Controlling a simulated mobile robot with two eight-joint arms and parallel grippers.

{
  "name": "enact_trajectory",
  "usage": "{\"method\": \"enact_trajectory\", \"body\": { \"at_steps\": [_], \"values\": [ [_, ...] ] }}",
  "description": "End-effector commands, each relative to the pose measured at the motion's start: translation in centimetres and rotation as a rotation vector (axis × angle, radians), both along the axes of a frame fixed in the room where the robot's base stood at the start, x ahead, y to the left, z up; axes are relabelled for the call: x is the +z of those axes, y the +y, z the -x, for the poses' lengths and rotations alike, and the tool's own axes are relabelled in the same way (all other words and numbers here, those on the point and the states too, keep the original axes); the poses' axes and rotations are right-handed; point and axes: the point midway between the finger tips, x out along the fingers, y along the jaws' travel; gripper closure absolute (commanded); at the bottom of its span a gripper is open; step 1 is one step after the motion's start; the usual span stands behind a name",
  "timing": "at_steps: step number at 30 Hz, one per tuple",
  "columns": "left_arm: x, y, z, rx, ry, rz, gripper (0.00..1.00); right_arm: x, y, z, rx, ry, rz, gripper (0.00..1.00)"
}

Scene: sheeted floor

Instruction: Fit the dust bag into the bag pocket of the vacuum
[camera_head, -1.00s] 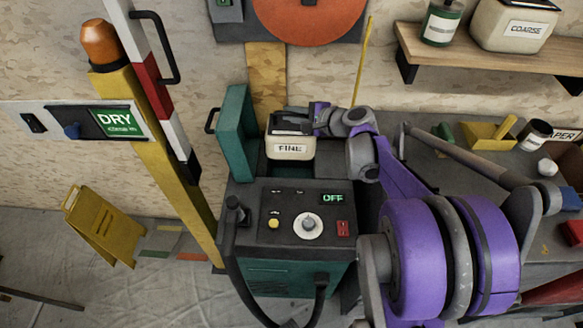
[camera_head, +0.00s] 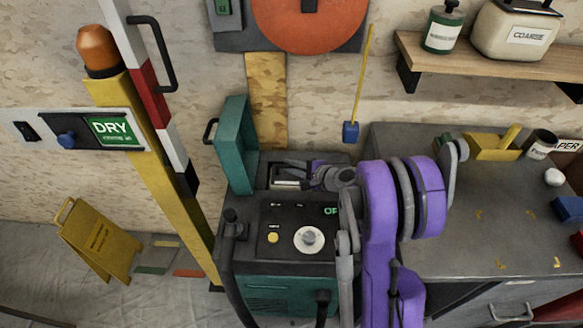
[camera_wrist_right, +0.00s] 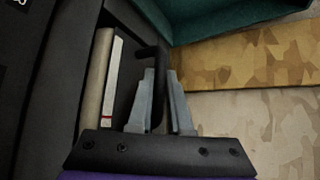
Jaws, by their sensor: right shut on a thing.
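The vacuum (camera_head: 275,213) is a dark and teal machine with a dial on its top panel, in the lower middle of the head view. Its teal lid (camera_head: 237,148) stands open on the left. The cream dust bag (camera_head: 285,184) with a dark top sits low in the bag pocket behind the panel, so its FINE label is mostly hidden. In the right wrist view the bag (camera_wrist_right: 107,75) lies within the dark pocket walls. My right gripper (camera_head: 298,166) is shut on the bag's black handle; its fingers (camera_wrist_right: 160,95) straddle it. How deep the bag sits cannot be told.
A yellow and striped post (camera_head: 165,165) with a DRY sign stands left of the vacuum. A grey workbench (camera_head: 450,220) is on the right. A shelf (camera_head: 480,60) above it holds a COARSE container (camera_head: 512,37). A yellow floor sign (camera_head: 95,240) stands at left.

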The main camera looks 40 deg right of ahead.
Motion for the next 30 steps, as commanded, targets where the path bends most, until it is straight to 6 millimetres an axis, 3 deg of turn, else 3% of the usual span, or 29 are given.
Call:
{"method": "enact_trajectory", "body": {
  "at_steps": [10, 11, 15, 25, 30],
  "values": [
    [-0.3, 0.0, 0.0, 0.0, 0.001, 0.0, 1.0, -0.4, 0.0, 0.0, -0.001, -0.001, -0.001, 1.0],
    [-0.3, 0.0, 0.0, 0.0, 0.001, 0.0, 1.0, -0.4, 0.0, 0.0, 0.0, 0.0, 0.0, 0.79],
    [-0.2, 0.0, 0.0, 0.0, 0.001, 0.0, 1.0, -0.3, 0.0, 0.0, 0.0, 0.0, 0.0, 0.54],
    [0.1, 0.0, 0.0, 0.0, 0.0, 0.0, 1.0, 0.1, 0.0, 0.1, -0.001, -0.001, 0.0, 0.53],
    [0.1, 0.0, 0.0, 0.0, 0.0, 0.0, 1.0, 1.1, -0.6, 2.6, -0.005, 0.0, 0.001, 0.53]
  ]
}}
